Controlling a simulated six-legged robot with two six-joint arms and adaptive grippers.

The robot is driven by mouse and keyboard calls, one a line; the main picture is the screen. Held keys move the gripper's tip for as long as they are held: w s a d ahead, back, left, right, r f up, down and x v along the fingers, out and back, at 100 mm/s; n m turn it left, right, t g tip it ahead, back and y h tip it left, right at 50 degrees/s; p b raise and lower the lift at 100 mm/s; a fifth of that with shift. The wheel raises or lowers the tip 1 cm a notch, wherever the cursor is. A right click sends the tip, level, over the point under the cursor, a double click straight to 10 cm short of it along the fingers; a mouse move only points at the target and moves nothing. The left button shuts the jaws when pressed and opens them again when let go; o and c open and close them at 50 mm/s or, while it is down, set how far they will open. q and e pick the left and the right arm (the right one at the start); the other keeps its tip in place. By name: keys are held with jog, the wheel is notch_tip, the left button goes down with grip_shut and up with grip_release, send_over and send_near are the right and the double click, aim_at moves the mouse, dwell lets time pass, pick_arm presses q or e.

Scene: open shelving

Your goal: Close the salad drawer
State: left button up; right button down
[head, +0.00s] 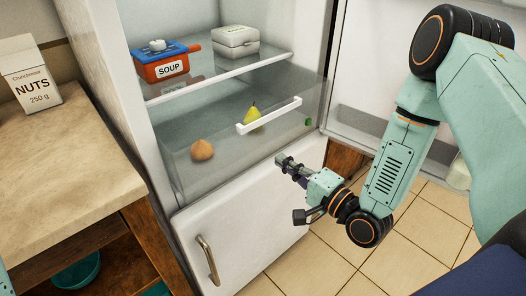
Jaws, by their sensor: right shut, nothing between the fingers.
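The salad drawer (225,166) is a clear, see-through bin low in the open fridge, with a white bar handle (269,115) across its front. It appears to stand somewhat forward of the shelf above; how far is hard to tell. Inside show a pear (251,117), a brown onion-like item (202,150) and a small green piece (308,122). My right gripper (281,161) is shut and empty. It is in front of the drawer, below the handle and apart from it. My left gripper is not in view.
A glass shelf (215,72) above holds a soup container (165,66) and a white box (235,42). The fridge door (365,70) stands open at right. A wooden counter (60,150) with a nuts carton (30,82) is at left. A lower white door (240,235) has a metal handle (207,258).

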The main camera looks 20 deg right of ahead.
aim_at(255, 141)
jog(key=b+x, duration=0.1)
jog(key=x, duration=0.5)
jog(key=shift+w+a+b, duration=0.1)
jog(key=shift+w+b, duration=0.15)
jog(key=shift+b, duration=0.05)
jog(key=shift+w+a, duration=0.15)
jog(key=shift+w, duration=0.15)
jog(key=shift+w+r, duration=0.1)
jog(key=shift+w, duration=0.05)
jog(key=shift+w, duration=0.1)
